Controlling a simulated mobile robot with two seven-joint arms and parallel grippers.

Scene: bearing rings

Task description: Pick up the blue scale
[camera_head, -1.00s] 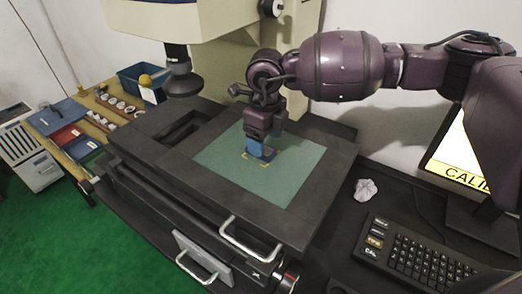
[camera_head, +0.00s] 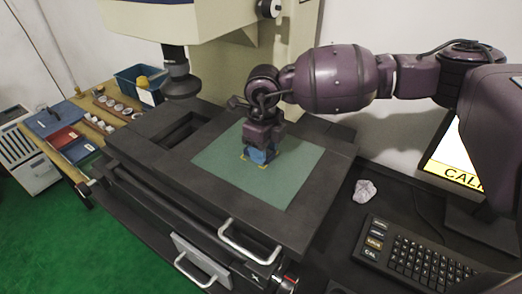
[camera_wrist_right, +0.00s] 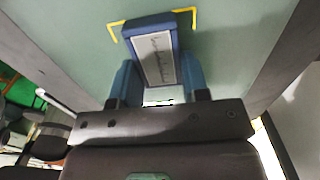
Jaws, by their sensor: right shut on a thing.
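The blue scale (camera_wrist_right: 155,52) shows in the right wrist view as a blue block with a pale, marked face. It stands between the two blue fingers of my right gripper (camera_wrist_right: 158,82), which is shut on it. Yellow corner marks (camera_wrist_right: 116,28) on the green plate show just beyond its far end. In the head view my right gripper (camera_head: 259,157) points down at the green plate (camera_head: 299,165), low over the yellow marks. There the fingers largely hide the scale. I cannot tell whether it still touches the plate. My left gripper is not in view.
The plate sits in a dark machine stage (camera_head: 330,187) with metal handles (camera_head: 250,242). A microscope head (camera_head: 180,78) hangs to the left. A keyboard (camera_head: 415,258) and crumpled paper (camera_head: 364,191) lie at right. A wooden bench (camera_head: 75,163) holds trays and rings.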

